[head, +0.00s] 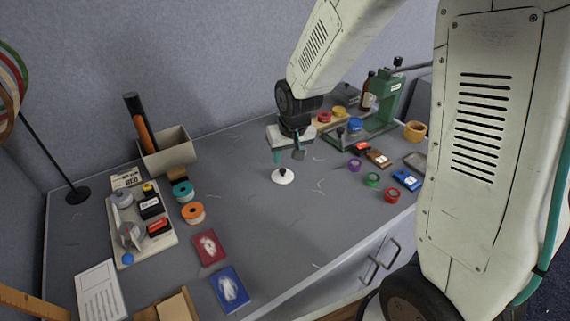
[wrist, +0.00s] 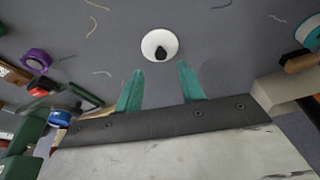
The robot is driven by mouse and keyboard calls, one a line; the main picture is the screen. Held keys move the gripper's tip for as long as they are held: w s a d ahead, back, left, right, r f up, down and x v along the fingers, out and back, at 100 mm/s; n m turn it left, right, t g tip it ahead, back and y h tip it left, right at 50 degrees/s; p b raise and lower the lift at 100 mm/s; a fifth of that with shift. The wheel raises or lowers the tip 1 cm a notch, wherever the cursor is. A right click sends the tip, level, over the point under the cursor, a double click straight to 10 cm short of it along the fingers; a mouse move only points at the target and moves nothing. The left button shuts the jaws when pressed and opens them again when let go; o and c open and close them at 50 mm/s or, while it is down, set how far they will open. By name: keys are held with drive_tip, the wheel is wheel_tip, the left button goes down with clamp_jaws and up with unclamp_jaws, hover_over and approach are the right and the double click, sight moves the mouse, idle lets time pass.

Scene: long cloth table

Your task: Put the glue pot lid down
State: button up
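The glue pot lid, a white disc with a black knob (head: 283,177), lies knob up on the grey table, by itself. It also shows in the wrist view (wrist: 149,44), just beyond the fingertips. My gripper (head: 288,157) is above the lid, pointing down. In the wrist view my gripper (wrist: 161,69) has its two green fingers spread apart with nothing between them. The lid is clear of both fingers. I cannot make out the glue pot for sure.
A board with small items (head: 168,240) lies at left, near orange and teal tape rolls. Red and blue packets (head: 229,290) lie in front. A green press (head: 385,100) and several small coloured rolls stand right. The table around the lid is clear apart from thin scraps.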

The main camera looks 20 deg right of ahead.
drive_tip(key=s+d+r, duration=0.2)
drive_tip(key=s+r, duration=1.2)
drive_tip(key=r, duration=0.1)
drive_tip(key=s+r+g, duration=0.1)
drive_tip(key=s+r, duration=0.1)
drive_tip(key=s, duration=0.5)
drive_tip(key=s+d+r+g, duration=0.1)
drive_tip(key=s, duration=0.6)
drive_tip(key=shift+r, duration=0.35)
drive_tip(key=shift+s+d, duration=0.1)
drive_tip(key=shift+s, duration=0.05)
